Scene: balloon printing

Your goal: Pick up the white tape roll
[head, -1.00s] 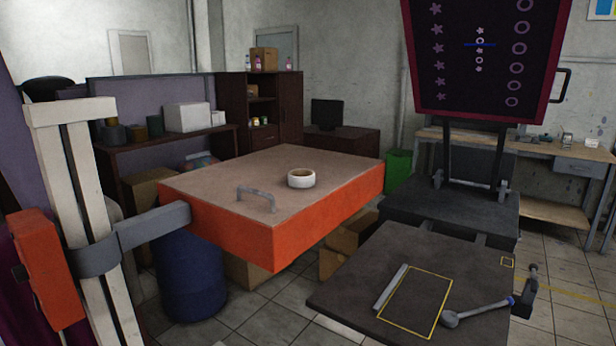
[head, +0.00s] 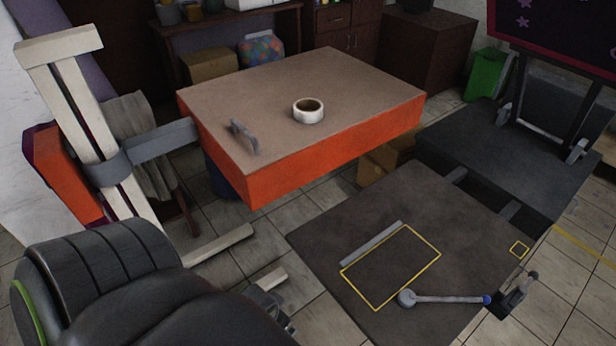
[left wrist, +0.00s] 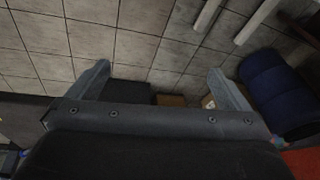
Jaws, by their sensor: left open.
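The white tape roll (head: 308,111) lies flat on top of the orange-sided board (head: 350,75), near its middle, in the head view. A grey handle (head: 244,135) stands on the board to the roll's left. My left arm shows at the lower left of the head view, well short of the roll. In the left wrist view my left gripper (left wrist: 160,85) is open and empty, with its two fingers wide apart over the tiled floor. The tape roll is not in the left wrist view. My right gripper is not in view.
A dark lower platen (head: 330,225) with a yellow outlined rectangle stands right of the floor gap. A grey lever (head: 445,299) lies on it. A blue barrel (left wrist: 278,95) stands beside my left gripper's view. A green bin (head: 487,75) is at the back right.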

